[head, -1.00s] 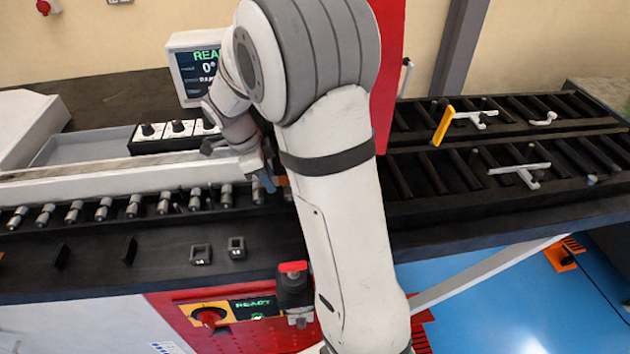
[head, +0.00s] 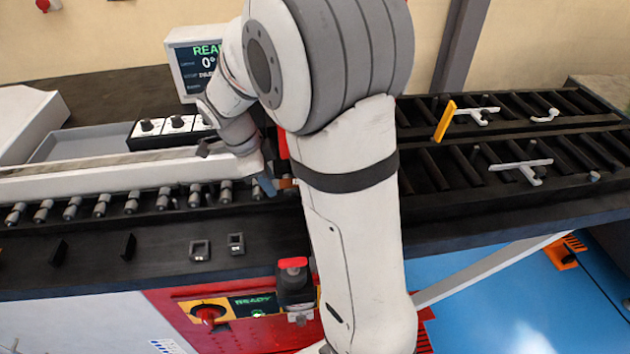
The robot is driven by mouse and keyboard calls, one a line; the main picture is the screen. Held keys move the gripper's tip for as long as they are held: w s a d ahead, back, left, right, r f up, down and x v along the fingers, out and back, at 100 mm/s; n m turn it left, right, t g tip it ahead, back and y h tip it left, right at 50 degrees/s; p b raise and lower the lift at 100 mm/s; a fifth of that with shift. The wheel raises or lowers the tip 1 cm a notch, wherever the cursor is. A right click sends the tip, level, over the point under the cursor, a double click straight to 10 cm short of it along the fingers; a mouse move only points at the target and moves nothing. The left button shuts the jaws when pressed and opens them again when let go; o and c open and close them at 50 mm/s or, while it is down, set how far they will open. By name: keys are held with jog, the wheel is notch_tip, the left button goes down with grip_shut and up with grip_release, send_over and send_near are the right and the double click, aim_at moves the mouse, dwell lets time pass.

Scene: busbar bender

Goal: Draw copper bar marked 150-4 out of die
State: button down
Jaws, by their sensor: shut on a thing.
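A short copper-coloured piece (head: 287,183) shows at the tip of my gripper (head: 270,185), beside the right end of the roller row. My gripper is shut on this piece, which I take to be the copper bar. Most of the bar is hidden behind my arm, and no 150-4 marking can be read. The die is not clearly visible; my arm covers the middle of the bender. The display (head: 200,68) behind reads READY and 0°.
A roller row (head: 132,203) runs left along a pale rail. A red-topped button (head: 293,263) stands at the front. Dark slatted racks (head: 500,150) with a yellow stop (head: 444,120) lie right.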

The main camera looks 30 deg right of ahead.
jog(key=shift+s+a+b, duration=0.55)
jog(key=shift+s+a, duration=0.1)
jog(key=shift+s, duration=1.35)
jog(key=shift+s+a+b, duration=0.55)
jog(key=shift+s+a, duration=0.1)
jog(key=shift+s, duration=1.4)
jog(key=shift+s+a+b, duration=0.55)
jog(key=shift+s+a, duration=0.1)
jog(key=shift+s, duration=1.35)
jog(key=shift+r, duration=0.15)
notch_tip(320, 180, up, 5)
jog(key=p, duration=0.3)
